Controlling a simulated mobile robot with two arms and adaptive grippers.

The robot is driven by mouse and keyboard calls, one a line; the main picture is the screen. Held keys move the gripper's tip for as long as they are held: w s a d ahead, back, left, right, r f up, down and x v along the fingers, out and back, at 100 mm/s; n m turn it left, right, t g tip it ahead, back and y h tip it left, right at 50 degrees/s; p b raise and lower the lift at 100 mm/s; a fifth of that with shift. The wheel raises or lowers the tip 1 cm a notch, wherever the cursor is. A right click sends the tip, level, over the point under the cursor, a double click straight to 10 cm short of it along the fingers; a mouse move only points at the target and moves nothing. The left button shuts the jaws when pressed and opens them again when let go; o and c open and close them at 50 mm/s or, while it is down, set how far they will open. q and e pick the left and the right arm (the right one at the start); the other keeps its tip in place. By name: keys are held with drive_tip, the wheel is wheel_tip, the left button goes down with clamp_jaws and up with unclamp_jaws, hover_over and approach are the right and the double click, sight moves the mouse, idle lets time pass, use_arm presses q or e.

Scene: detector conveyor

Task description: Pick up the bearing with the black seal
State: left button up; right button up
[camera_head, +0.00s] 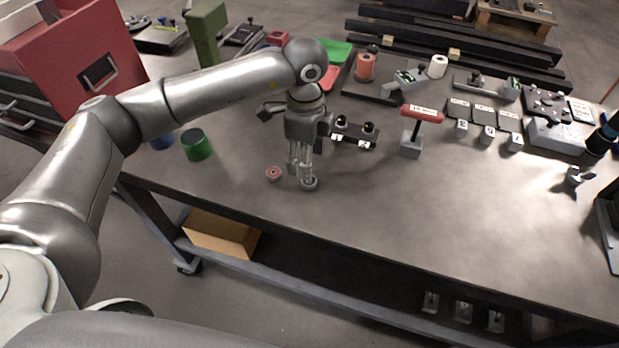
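My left gripper (301,178) points straight down at the near part of the table. A small round grey bearing (310,184) with a dark centre is right at its fingertips. It lies on the table, apparently the one with the black seal. The fingers partly overlap it, and I cannot tell whether they are closed on it. A second bearing (273,174) with a red seal lies on the table just left of the fingers, apart from them. My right gripper is not in view.
A green cup (196,144) stands left, near the front edge. A black fixture with knobs (354,133) and a red-topped stand (411,148) are right of the gripper. A red cabinet (70,60) is far left.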

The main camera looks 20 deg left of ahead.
sight(309, 183)
use_arm(q)
drive_tip(key=shift+f, duration=0.85)
drive_tip(key=f+p, duration=0.2)
drive_tip(key=f, duration=0.2)
drive_tip(key=shift+d+f+p, duration=0.35)
drive_tip(key=shift+f+p, duration=0.05)
drive_tip(key=shift+f, duration=0.35)
drive_tip(key=shift+c, duration=0.5)
drive_tip(key=c, duration=1)
drive_tip(key=shift+c, duration=0.2)
drive_tip(key=shift+r, duration=0.1)
